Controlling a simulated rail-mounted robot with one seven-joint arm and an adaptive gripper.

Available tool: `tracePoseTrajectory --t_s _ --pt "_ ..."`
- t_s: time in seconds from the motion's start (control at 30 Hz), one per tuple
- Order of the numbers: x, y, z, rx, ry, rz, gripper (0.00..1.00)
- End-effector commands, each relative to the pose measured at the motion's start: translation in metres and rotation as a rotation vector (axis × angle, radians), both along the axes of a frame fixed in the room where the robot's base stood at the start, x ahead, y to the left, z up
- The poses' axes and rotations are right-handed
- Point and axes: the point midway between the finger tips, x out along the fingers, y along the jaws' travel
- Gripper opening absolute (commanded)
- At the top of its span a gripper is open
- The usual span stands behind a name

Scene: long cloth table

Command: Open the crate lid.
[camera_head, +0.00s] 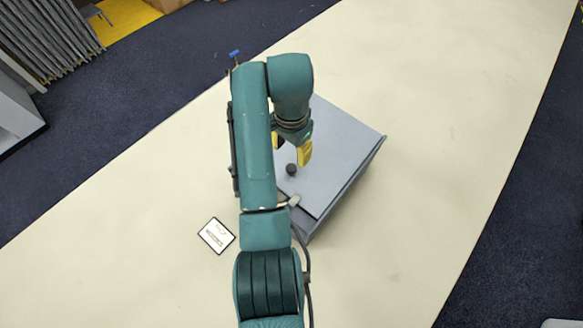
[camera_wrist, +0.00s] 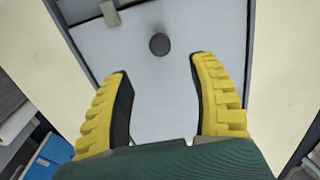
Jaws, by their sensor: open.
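The crate (camera_head: 345,185) is a grey box on the table, partly hidden behind my arm in the head view. Its flat grey lid (camera_head: 342,136) lies closed on top, and the lid also fills the middle of the wrist view (camera_wrist: 165,85). A small dark round knob (camera_head: 291,169) stands on the lid; it shows in the wrist view (camera_wrist: 159,44) too, beyond the fingertips. My gripper (camera_head: 292,150) has yellow fingers and is over the lid near the knob. In the wrist view my gripper (camera_wrist: 155,65) is open and empty, and the knob is not between the fingers.
A small white card with a dark border (camera_head: 216,235) lies on the cream table (camera_head: 430,110), left of the crate. A small light-grey piece (camera_wrist: 110,13) sits at the lid's edge. The table right of the crate is clear.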

Motion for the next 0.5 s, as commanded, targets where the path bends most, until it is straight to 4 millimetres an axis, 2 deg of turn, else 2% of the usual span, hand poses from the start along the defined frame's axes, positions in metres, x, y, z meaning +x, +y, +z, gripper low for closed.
tracePoseTrajectory --t_s 0.3,0.5 --pt "-0.002 0.000 -0.070 0.000 0.004 0.000 0.60" --pt "0.000 0.000 -0.092 0.000 0.000 0.000 0.60"
